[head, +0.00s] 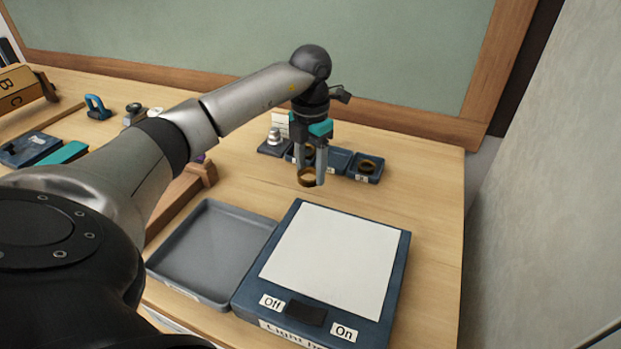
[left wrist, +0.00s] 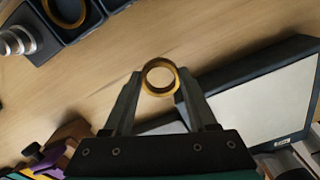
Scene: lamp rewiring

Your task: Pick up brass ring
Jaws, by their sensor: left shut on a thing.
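My left gripper (head: 310,180) is shut on a brass ring (head: 305,177) and holds it above the table, behind the light box. In the left wrist view the brass ring (left wrist: 160,77) sits between the two fingertips of the left gripper (left wrist: 160,85), its hole facing the camera. Another brass-coloured ring (left wrist: 66,10) lies in a small dark blue tray at the top left of that view. In the head view a darker ring (head: 367,165) lies in the right-hand small tray. My right gripper is not in view.
The light box (head: 395,290) with a white panel and Off and On labels stands at the front. An empty grey tray (head: 215,245) lies left of it. Small blue trays (head: 340,160) line the back. The table's right side (head: 435,200) is clear.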

